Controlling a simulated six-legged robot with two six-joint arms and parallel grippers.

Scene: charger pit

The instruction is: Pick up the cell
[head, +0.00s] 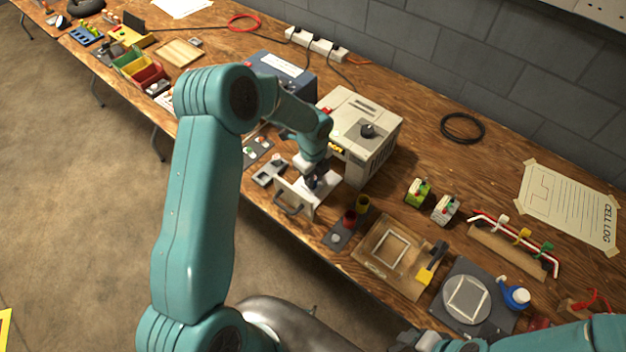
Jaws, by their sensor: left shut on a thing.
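My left gripper (314,180) is shut on the cell, low over the pulled-out drawer (293,197) of the beige charger (372,130). The cell is almost wholly hidden by the jaws and wrist; only small dark parts show there. I cannot tell whether it touches the drawer floor. The drawer's front panel, with its handle, faces the table's front edge. My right gripper (420,341) is partly in view at the bottom edge, and its jaws are not clear.
A green block (418,192) and a white block (445,210) stand right of the charger. A wooden board with a frame (390,246), a grey plate with a round disc (466,299) and a tool rack (513,247) lie further right. The wood around the black cable ring (462,128) is clear.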

